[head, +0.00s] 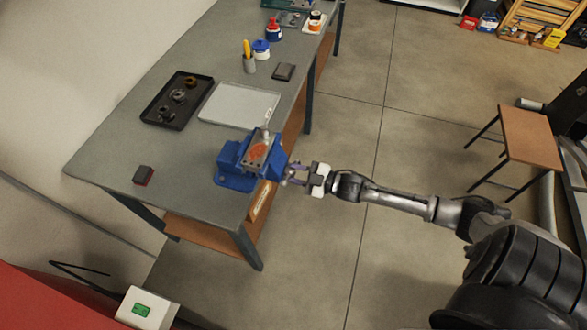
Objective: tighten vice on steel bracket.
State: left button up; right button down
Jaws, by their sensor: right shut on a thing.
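The blue vice (232,168) stands on the front right edge of the grey workbench. The steel bracket (257,154), a grey piece with an orange-red patch, sits at the top of the vice between its jaws; how firmly it is held I cannot tell. My right gripper (292,174) comes in from the right and is shut at the front of the vice, beyond the bench edge. What it grips is small and mostly hidden by the fingers, apparently the vice handle. My left gripper is not in view.
On the grey workbench (105,155) are a black tray (153,116) with several round parts, an empty light tray (215,107), a dark block (284,72), bottles and a cup. A small dark red-edged block (144,174) lies left of the vice. A stool (530,135) stands right.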

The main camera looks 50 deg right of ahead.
jog(key=shift+f, duration=0.1)
jog(key=c, duration=1)
grip_release()
jog(key=shift+c, duration=0.2)
jog(key=shift+o, duration=1.2)
jog(key=p+v, duration=0.1)
jog(key=v, duration=1.2)
jog(key=shift+s+d, duration=0.2)
jog(key=shift+s, duration=0.15)
